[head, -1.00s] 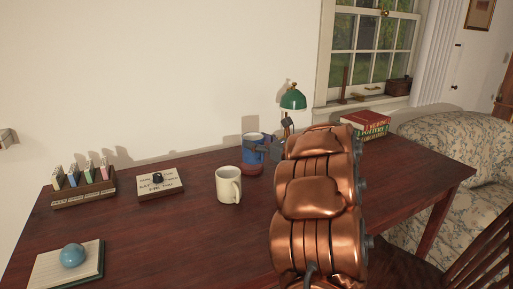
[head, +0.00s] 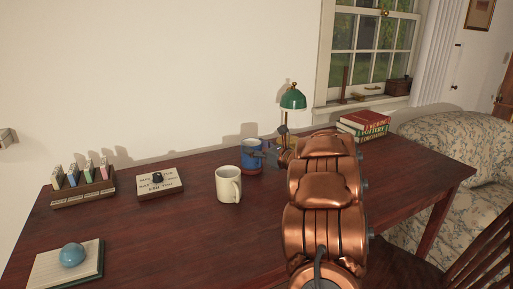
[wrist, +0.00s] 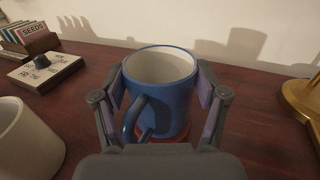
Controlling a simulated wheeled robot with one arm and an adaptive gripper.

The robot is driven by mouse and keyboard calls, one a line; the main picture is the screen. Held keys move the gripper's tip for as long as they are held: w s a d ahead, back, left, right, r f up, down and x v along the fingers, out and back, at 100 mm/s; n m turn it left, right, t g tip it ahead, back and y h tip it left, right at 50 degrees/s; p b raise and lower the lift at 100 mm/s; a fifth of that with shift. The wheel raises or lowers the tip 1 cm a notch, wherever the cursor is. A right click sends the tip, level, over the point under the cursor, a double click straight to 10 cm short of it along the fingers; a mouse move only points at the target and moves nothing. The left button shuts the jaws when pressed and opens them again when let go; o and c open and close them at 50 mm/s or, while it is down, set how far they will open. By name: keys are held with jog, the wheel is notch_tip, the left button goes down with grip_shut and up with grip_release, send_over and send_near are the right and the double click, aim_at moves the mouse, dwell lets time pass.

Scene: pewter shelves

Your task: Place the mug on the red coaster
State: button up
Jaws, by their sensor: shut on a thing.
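The blue mug (head: 250,158) stands upright near the back of the dark wooden table; in the wrist view (wrist: 170,98) its pale inside faces up and its handle points toward me. My gripper (wrist: 160,92) is shut on the mug, one finger on each side; in the head view the gripper (head: 266,153) reaches it from the right. The red coaster (wrist: 178,138) shows as a thin rim under the mug, mostly hidden by it. The mug's base is at the coaster, but I cannot tell whether it touches fully.
A cream mug (head: 228,185) stands close by, front left. A calendar block (head: 160,184), a rack of seed packets (head: 84,188) and a blue ball on a book (head: 72,255) are farther left. A green lamp (head: 292,100) and stacked books (head: 364,125) stand right.

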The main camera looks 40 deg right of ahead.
jog(key=shift+f+b, duration=0.15)
jog(key=shift+b, duration=0.2)
jog(key=o, duration=1.4)
jog(key=shift+r+p, duration=0.3)
jog(key=shift+p, duration=0.25)
jog(key=s, duration=1.2)
jog(key=shift+d+f, duration=0.15)
jog(key=shift+d, duration=0.15)
